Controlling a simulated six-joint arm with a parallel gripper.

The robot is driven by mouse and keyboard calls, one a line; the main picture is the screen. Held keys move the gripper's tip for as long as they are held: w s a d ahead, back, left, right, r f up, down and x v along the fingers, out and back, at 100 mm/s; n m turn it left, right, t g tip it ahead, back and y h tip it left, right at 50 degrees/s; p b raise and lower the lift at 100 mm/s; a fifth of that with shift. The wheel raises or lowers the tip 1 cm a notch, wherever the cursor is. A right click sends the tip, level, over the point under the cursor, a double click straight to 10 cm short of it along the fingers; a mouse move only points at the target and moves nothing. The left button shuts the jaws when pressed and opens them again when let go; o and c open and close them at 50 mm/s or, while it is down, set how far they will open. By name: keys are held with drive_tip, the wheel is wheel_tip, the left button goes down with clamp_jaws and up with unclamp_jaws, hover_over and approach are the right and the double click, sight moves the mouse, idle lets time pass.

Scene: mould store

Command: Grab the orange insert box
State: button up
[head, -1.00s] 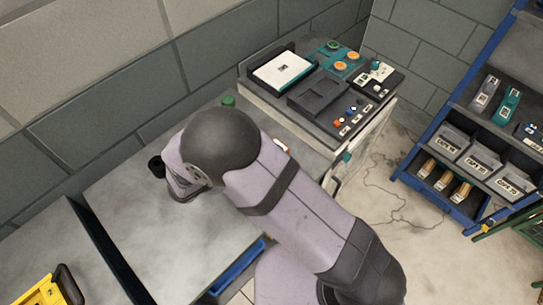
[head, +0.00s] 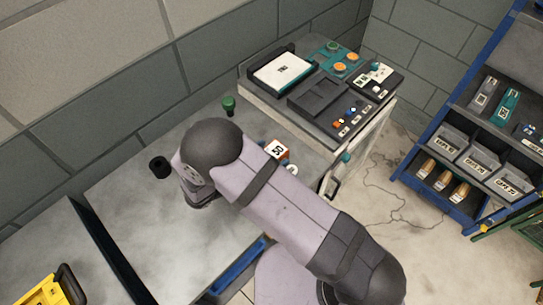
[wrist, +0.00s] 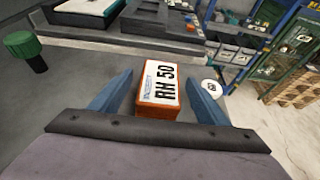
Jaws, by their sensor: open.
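The orange insert box (wrist: 157,88) has a white top label reading "RN 50". In the wrist view it lies between the two blue fingers of my gripper (wrist: 158,95), which is open.
A green knob on a dark post (head: 229,105) stands left of the box, and a black cylinder (head: 159,167) stands farther left. A round white tag (wrist: 211,87) lies right of the box. A cart with trays (head: 318,100) adjoins the bench. A blue rack (head: 470,130) stands right.

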sight(280, 149)
drive_tip(key=p+x, duration=0.1)
drive_tip(key=x, duration=0.2)
drive_tip(key=shift+w+d, duration=0.25)
drive_tip(key=shift+d, duration=0.05)
drive_tip(key=shift+p+x, duration=0.4)
drive_tip(key=shift+x, duration=0.4)
drive_tip(key=shift+a+f, duration=0.1)
drive_tip(key=c, duration=1.4)
drive_tip(key=shift+r+b, duration=1.35)
drive_tip(key=shift+r, duration=3.65)
